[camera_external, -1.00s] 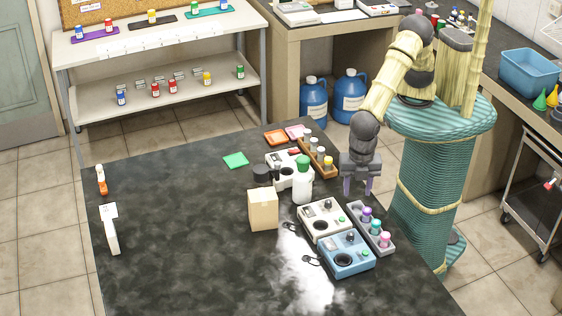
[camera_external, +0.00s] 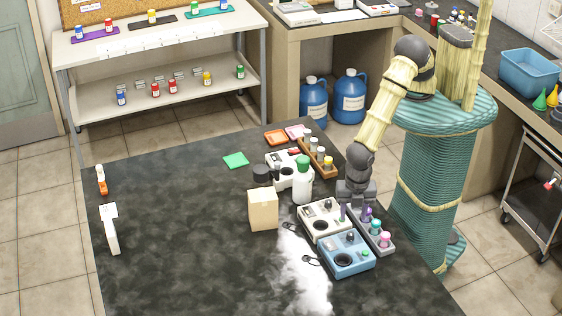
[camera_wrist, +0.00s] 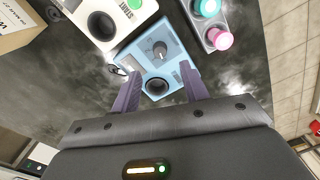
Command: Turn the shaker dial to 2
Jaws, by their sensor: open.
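A blue device (camera_external: 332,268) with a dark knob (camera_external: 350,237), a black round disc and a green button stands near the table's right edge. A cream device (camera_external: 312,216) with a similar dark knob (camera_external: 327,204) stands directly behind it. My gripper (camera_external: 355,213) is open and empty, low above the right side of the cream device, pointing down. In the wrist view its fingers (camera_wrist: 160,70) flank the blue device (camera_wrist: 178,72), whose knob (camera_wrist: 160,48) shows beyond the fingertips.
A grey rack (camera_external: 386,249) with purple, teal and pink capped vials stands close on the right. A cardboard box (camera_external: 263,210), a green-capped white bottle (camera_external: 302,190) and a wooden vial rack (camera_external: 331,171) stand farther back. The table's left and front are mostly clear.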

